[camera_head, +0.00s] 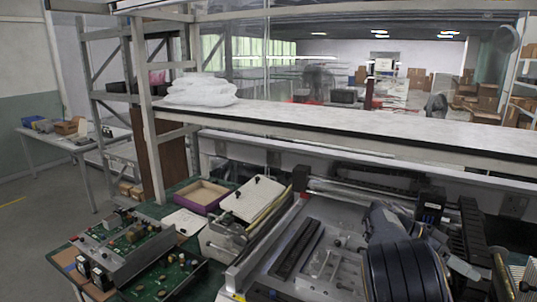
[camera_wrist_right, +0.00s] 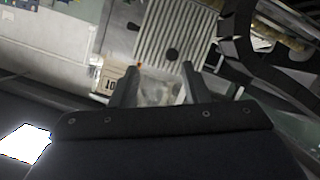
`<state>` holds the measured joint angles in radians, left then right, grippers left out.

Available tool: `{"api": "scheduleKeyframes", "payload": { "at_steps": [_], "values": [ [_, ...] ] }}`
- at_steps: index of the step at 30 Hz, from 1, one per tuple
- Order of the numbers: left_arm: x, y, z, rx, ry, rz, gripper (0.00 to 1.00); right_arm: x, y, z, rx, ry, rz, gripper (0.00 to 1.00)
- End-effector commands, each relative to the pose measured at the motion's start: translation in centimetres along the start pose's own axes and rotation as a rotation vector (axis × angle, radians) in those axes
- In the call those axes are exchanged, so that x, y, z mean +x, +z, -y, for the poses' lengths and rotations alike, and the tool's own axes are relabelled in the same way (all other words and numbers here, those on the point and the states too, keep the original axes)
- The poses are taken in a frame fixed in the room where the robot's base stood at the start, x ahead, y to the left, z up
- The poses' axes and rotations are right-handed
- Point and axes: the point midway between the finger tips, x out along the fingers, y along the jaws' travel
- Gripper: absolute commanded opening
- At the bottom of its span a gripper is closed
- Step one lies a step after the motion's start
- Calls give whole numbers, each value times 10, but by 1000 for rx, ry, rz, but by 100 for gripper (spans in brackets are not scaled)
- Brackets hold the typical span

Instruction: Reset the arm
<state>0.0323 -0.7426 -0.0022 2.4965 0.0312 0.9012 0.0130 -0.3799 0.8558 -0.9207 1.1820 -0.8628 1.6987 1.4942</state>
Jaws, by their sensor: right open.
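My right arm (camera_head: 405,268) shows at the lower right of the head view, over the grey metal machine bed (camera_head: 335,238). Its dark rounded link hides part of the machine behind it. In the right wrist view my right gripper (camera_wrist_right: 160,68) has its two fingers apart. Nothing is held between them. A ribbed light metal plate (camera_wrist_right: 178,32) and a small label with digits (camera_wrist_right: 108,83) show beyond the fingertips. My left gripper is in neither view.
A white shelf (camera_head: 330,120) with white bags (camera_head: 200,90) runs across the back. Circuit boards (camera_head: 130,240), a purple-sided box (camera_head: 203,195) and a white-lidded case (camera_head: 252,198) crowd the bench at left. A black cable chain (camera_head: 475,235) stands right of my arm.

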Motion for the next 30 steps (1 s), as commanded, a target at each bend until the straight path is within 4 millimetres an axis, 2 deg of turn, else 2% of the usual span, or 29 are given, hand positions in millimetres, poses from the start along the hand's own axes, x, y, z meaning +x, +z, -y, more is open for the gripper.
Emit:
{"api": "scheduleKeyframes", "payload": {
  "at_steps": [1, 5, 6, 10, 15, 18, 24, 27, 30],
  "values": [
    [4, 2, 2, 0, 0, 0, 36, 16, 10, -1, -59, -18, 72, 42],
    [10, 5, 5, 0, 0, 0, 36, 47, 45, -8, -249, -112, 278, 42],
    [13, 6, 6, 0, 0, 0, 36, 55, 59, -12, -316, -160, 352, 42],
    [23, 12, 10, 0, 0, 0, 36, 67, 114, -34, -554, -411, 605, 42],
    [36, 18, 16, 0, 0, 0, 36, 46, 173, -82, -791, -863, 799, 42],
    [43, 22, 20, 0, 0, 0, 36, 25, 200, -117, -880, -1150, 815, 42],
    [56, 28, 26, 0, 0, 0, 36, -7, 248, -184, -958, -1635, 651, 42],
    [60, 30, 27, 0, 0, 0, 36, -16, 268, -204, -965, -1777, 539, 42],
    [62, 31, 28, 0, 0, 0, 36, -20, 281, -216, -967, -1856, 452, 42]
  ]
}}
